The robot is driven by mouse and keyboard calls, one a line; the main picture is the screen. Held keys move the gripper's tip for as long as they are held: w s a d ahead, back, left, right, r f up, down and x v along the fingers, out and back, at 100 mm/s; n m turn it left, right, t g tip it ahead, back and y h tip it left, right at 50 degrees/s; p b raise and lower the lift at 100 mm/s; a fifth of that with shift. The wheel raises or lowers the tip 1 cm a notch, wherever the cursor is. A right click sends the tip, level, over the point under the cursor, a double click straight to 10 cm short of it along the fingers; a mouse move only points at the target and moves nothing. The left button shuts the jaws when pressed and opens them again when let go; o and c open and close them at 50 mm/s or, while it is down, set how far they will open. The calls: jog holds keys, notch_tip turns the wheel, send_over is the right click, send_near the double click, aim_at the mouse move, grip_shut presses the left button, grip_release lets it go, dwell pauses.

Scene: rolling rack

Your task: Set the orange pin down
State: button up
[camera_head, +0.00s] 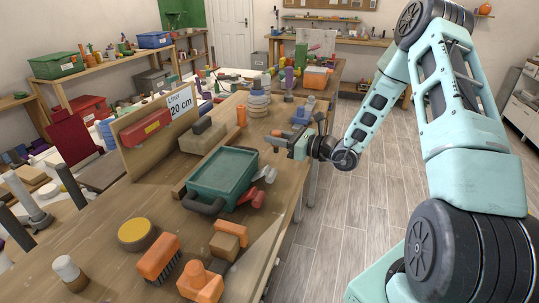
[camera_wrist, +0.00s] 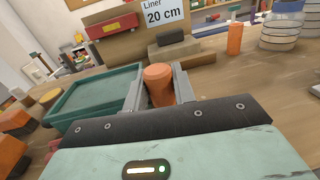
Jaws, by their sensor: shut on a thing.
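An orange pin (camera_wrist: 159,87) stands upright between the two fingers of my gripper (camera_wrist: 158,80) in the wrist view. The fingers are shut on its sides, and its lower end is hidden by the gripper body. In the head view my gripper (camera_head: 274,142) is over the right part of the wooden table (camera_head: 170,205), past the far right end of the green tray. The held pin (camera_head: 277,133) shows there as a small orange patch. I cannot tell whether its base touches the table.
A green tray (camera_head: 194,187) lies nearby. A board with a "Liner 20 cm" sign (camera_head: 181,103) stands behind the tray. Red clamp-like pieces (camera_head: 251,197) lie by the tray. Bare tabletop shows around my gripper.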

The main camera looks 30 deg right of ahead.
jog(key=shift+f+p, duration=0.35)
jog(key=shift+f, duration=2.4)
jog(key=shift+f, duration=0.1)
jog(key=o, duration=1)
